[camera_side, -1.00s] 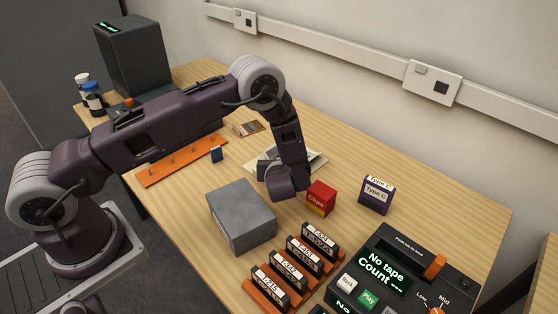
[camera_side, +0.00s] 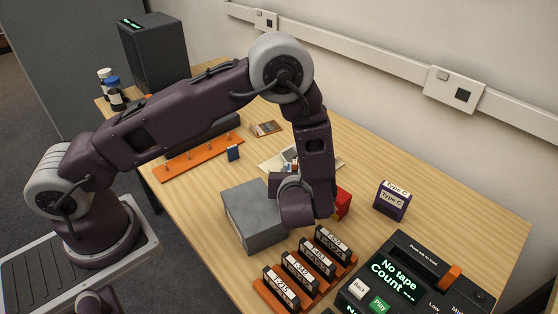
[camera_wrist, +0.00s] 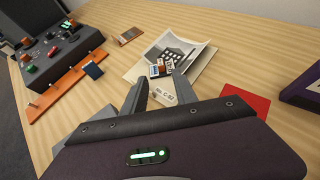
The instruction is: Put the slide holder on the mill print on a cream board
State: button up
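The mill print on a cream board (camera_wrist: 199,61) lies flat on the table; it also shows behind my wrist in the side view (camera_side: 331,163). My gripper (camera_wrist: 161,82) is over its near edge, its two grey fingers close on either side of the slide holder (camera_wrist: 164,97). The holder has a white label facing the wrist camera and small blue, white and reddish pieces at its far end. It partly shows in the side view (camera_side: 290,156). The fingers appear to touch its sides. I cannot tell whether its underside touches the print.
A grey box (camera_side: 252,218) and a red box (camera_side: 344,201) stand close to my gripper. A rack of labelled cassettes (camera_side: 300,270), a tape counter (camera_side: 400,280) and a purple box (camera_side: 391,202) are nearer. An orange peg strip (camera_side: 200,160) and small blue item (camera_side: 233,153) lie left.

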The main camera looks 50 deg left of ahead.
jog(key=s+a+r+n+g, duration=0.3)
jog(key=s+a+r+n, duration=0.1)
jog(key=s+r+n, duration=0.4)
jog(key=s+a+r+n+g, duration=0.3)
jog(key=s+a+r+n, duration=0.25)
jog(key=r, duration=0.45)
jog(key=s+d+r+n+t+h, duration=0.1)
jog(key=s+d+r+n+h, duration=0.3)
jog(key=s+d+n, duration=0.1)
jog(key=s+d+r+n+t+h, duration=0.2)
jog(key=s+d+r+n+h, duration=0.1)
jog(key=s+n, duration=0.5)
jog(key=shift+s+d+r+h, duration=0.35)
jog(key=shift+d+h, duration=0.45)
jog(key=shift+d, duration=0.15)
